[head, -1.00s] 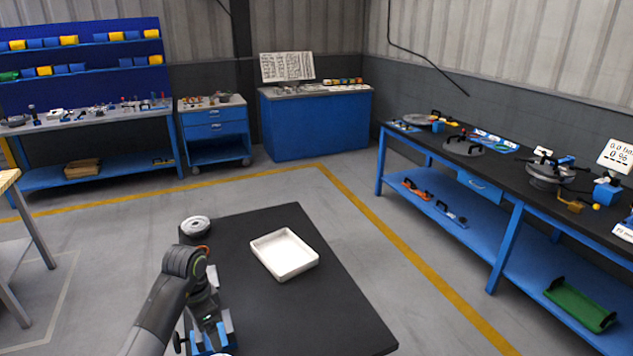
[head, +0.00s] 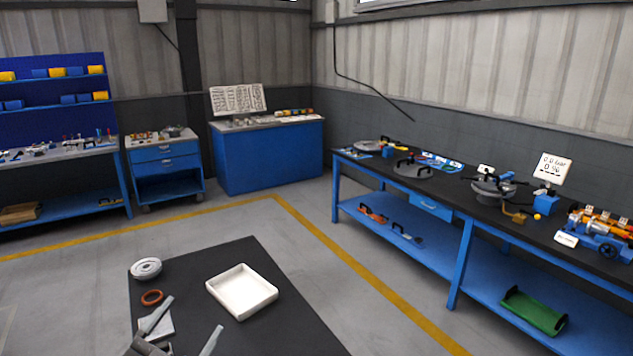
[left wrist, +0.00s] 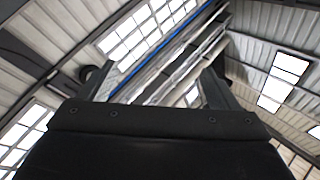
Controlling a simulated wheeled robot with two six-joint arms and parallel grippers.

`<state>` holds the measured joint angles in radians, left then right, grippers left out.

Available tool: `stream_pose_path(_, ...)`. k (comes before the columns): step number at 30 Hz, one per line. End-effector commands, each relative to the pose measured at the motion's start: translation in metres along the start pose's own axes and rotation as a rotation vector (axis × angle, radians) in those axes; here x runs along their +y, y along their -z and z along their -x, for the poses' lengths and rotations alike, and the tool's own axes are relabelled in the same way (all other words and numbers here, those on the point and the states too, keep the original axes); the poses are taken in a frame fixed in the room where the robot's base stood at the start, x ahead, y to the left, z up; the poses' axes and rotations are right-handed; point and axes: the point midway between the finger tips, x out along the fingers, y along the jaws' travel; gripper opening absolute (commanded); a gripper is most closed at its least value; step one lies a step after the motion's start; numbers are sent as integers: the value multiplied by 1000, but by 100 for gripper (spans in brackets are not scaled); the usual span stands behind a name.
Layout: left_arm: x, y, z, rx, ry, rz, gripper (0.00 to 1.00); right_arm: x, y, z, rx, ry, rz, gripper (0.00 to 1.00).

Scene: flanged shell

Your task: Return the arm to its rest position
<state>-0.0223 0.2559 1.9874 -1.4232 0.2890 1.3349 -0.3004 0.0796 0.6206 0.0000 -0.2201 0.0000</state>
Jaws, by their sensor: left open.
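My left gripper (head: 197,313) is at the bottom edge of the head view, over the near part of the dark table (head: 262,322). Its two fingers are apart with nothing between them. In the left wrist view the open fingers (left wrist: 153,75) point up at the roof and its windows. A grey round flanged part (head: 146,268) sits at the table's far left corner. An orange ring (head: 151,297) lies just nearer than it, apart from the gripper. The rest of my left arm is mostly out of the head view. My right gripper is not in view.
A white, empty-looking tray (head: 268,297) sits on the table, right of the gripper. A long blue bench (head: 455,235) with tools stands at the right. A blue cabinet (head: 267,160) and a drawer trolley (head: 165,175) stand at the back. The floor between is clear.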

Motion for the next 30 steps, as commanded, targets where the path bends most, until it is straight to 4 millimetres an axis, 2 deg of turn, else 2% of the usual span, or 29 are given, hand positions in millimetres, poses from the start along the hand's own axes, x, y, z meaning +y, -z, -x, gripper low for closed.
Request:
stream_pose_path(3,-32,0,27,-47,226,29,84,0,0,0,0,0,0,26)
stream_pose_path(7,-60,-14,65,-176,442,64,84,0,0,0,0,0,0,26)
stream_pose_path(11,-74,-38,111,-377,606,113,84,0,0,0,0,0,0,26)
stream_pose_path(14,-72,-58,149,-569,682,156,84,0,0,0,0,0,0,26)
stream_pose_path(17,-58,-77,190,-783,708,206,84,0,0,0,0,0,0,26)
stream_pose_path(21,-22,-94,246,-1092,652,281,84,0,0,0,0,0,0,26)
stream_pose_path(26,24,-95,295,-1367,501,357,84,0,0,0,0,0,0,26)
stream_pose_path(30,60,-85,328,-1539,340,409,84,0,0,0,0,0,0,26)
